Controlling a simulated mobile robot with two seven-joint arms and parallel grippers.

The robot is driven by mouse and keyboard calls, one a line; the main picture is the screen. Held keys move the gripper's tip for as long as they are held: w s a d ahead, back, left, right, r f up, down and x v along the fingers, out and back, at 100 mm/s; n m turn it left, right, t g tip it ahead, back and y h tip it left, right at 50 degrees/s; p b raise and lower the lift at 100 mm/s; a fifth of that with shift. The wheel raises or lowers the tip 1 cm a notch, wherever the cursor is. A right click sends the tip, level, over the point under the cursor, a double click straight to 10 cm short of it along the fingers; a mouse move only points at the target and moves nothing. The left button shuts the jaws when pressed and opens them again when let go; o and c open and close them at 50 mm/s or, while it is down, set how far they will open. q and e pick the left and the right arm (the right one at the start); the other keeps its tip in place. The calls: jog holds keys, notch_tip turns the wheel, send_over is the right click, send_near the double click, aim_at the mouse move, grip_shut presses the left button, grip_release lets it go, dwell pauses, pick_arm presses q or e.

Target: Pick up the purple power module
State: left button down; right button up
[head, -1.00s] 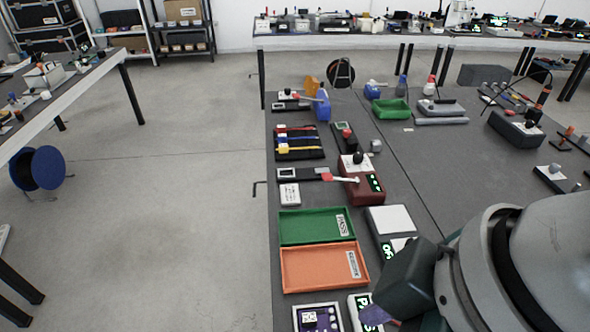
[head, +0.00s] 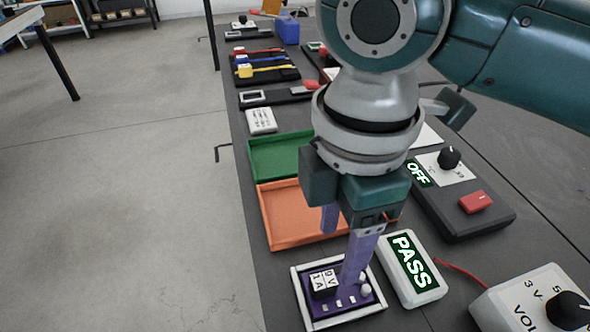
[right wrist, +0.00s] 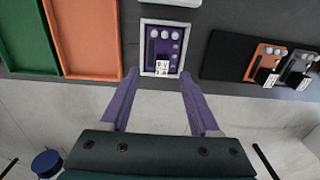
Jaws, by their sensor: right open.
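The purple power module (head: 341,303) sits in a white-framed square holder (head: 300,297) near the front of the bench. It has a black-and-white labelled block and pale round knobs on top. In the right wrist view the module (right wrist: 155,48) lies just beyond the fingertips, roughly between them. My right gripper (head: 342,254) has purple fingers, points down and is open and empty. In the head view its near finger overlaps the module; whether it touches cannot be told. The open fingers also show in the right wrist view (right wrist: 158,78). My left gripper is not in view.
The orange tray (head: 283,232) and green tray (head: 262,160) lie behind the module. A PASS display (head: 410,270) stands close at its right, with a voltage box (head: 525,300) beyond. In the wrist view, a black rack (right wrist: 228,57) holds orange and grey modules.

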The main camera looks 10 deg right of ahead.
aim_at(331, 278)
jog(key=f, duration=0.2)
jog(key=f+b, duration=0.1)
jog(key=f, duration=0.3)
jog(key=shift+s+a+f, duration=0.25)
jog(key=shift+s+f, duration=0.05)
jog(key=shift+f, duration=0.1)
grip_shut()
